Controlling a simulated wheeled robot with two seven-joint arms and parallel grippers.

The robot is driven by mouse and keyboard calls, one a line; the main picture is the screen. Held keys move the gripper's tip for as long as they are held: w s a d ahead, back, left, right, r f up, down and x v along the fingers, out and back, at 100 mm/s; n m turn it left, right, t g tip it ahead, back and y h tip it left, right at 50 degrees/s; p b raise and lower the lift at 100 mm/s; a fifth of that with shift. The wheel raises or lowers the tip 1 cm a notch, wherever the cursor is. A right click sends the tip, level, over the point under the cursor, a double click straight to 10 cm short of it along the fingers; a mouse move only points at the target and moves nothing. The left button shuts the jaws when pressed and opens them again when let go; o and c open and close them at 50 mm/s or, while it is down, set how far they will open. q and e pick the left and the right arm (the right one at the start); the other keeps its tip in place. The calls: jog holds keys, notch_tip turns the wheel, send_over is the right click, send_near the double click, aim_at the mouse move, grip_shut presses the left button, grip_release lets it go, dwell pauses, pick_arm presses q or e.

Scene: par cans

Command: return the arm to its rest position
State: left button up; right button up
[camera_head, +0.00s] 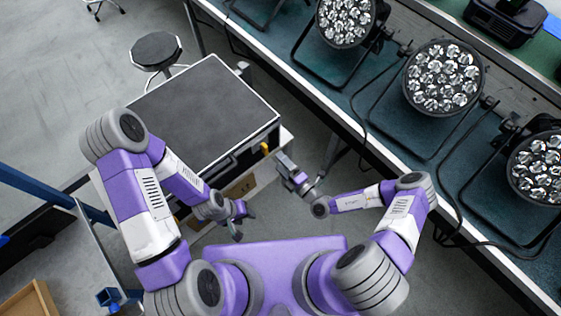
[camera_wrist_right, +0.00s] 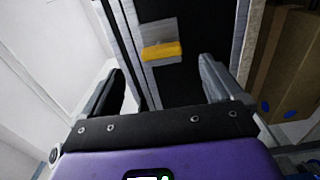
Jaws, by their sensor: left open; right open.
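My right arm reaches in from the right in the head view, folded at the elbow. Its gripper (camera_head: 284,160) points up and left, close to the front side of the black case. In the right wrist view the right gripper (camera_wrist_right: 160,85) has its two fingers wide apart with nothing between them. A dark case side with a yellow latch (camera_wrist_right: 162,50) lies beyond them. My left arm is bent at the left, and its gripper (camera_head: 243,222) is open and empty, below the case and lower than the right gripper.
A black-topped case (camera_head: 200,110) stands ahead. A cardboard box (camera_head: 240,187) sits below it. A long green-topped table (camera_head: 410,140) on the right carries par cans (camera_head: 443,77) with cables. A stool (camera_head: 156,50) is at upper left. A grey bench (camera_head: 70,262) is at lower left.

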dwell(0.3)
jog(key=s+a+r+n+g+y, duration=0.2)
jog(key=s+a+n+g+y, duration=0.35)
jog(key=s+n+g, duration=0.35)
jog(key=s+f+n+g+h, duration=0.3)
jog(key=s+n+g, duration=0.5)
jog(key=s+n, duration=0.6)
jog(key=w+d+n+t+h, duration=0.1)
jog(key=w+d+n+h, duration=0.2)
jog(key=n, duration=0.7)
jog(key=w+d+n+t+h, duration=0.2)
jog(key=d+n+h, duration=0.4)
jog(key=n, duration=0.5)
jog(key=shift+w+d+f, duration=0.15)
jog(key=shift+w+d, duration=0.25)
jog(key=shift+d, duration=0.25)
